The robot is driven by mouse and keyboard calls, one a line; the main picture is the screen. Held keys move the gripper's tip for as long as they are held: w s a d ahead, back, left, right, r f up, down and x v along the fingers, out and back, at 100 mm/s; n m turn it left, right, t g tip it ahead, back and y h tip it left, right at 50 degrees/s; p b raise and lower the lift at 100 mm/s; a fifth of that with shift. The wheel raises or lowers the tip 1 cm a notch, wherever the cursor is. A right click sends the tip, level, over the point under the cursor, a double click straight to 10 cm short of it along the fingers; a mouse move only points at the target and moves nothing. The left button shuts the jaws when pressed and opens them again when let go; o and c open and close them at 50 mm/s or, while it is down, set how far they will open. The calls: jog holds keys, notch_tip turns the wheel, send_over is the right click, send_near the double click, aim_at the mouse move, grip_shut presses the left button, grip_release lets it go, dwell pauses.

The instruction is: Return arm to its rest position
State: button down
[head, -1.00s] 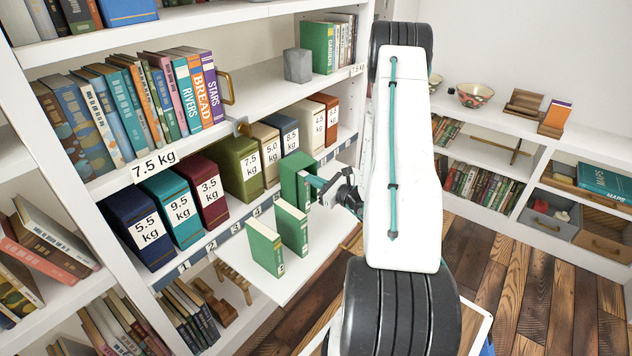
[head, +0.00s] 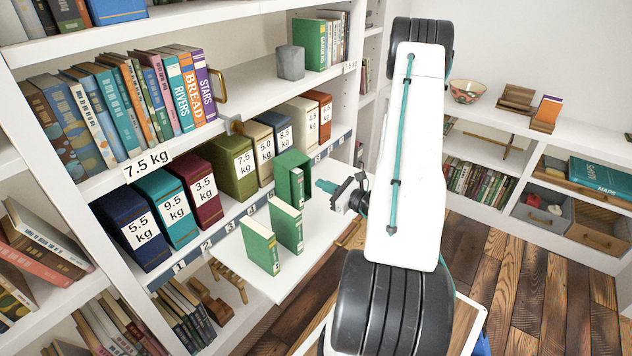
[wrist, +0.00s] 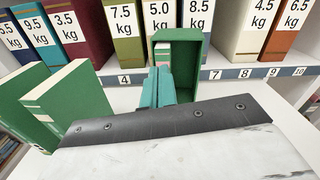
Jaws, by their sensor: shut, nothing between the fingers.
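My gripper (head: 324,186) is at the right of the pull-out white shelf board, its teal fingers closed together and empty. In the wrist view the shut fingers (wrist: 157,88) point at a green open box (wrist: 188,50). The same green box (head: 284,164) stands at the back of the board in the head view, with a green book (head: 297,188) inside it. The fingertips look a little apart from the box in the head view. My arm reaches out from the lower middle of the head view.
Two green books, one (head: 260,246) in front and one (head: 286,224) behind, stand on the white board (head: 325,228). Weight-labelled boxes such as the maroon one (head: 196,188) line the shelf behind. A low shelf unit (head: 497,128) stands at right; wooden floor (head: 520,290) lies open before it.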

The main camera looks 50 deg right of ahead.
jog(key=shift+s+d, duration=0.15)
jog(key=shift+s, duration=1.85)
jog(key=shift+f, duration=0.1)
jog(key=s+a+r+n+g+y, duration=0.3)
jog(key=a+r+n+g+y, duration=0.45)
jog(key=a, duration=0.45)
jog(key=s+a+r+n+g+y, duration=0.2)
jog(key=a+r+n+g+y, duration=0.3)
jog(key=a+n+g, duration=0.45)
jog(key=s+a+r+n+h, duration=0.5)
jog(key=a+r+n+h, duration=0.1)
jog(key=r+n+h, duration=0.1)
jog(key=s+a+r+n+h, duration=0.5)
jog(key=a+r+n+h, duration=0.1)
jog(key=r+n, duration=0.3)
jog(key=shift+s+a+r+h, duration=0.2)
jog(key=shift+a+r+h, duration=0.2)
jog(key=shift+a, duration=0.2)
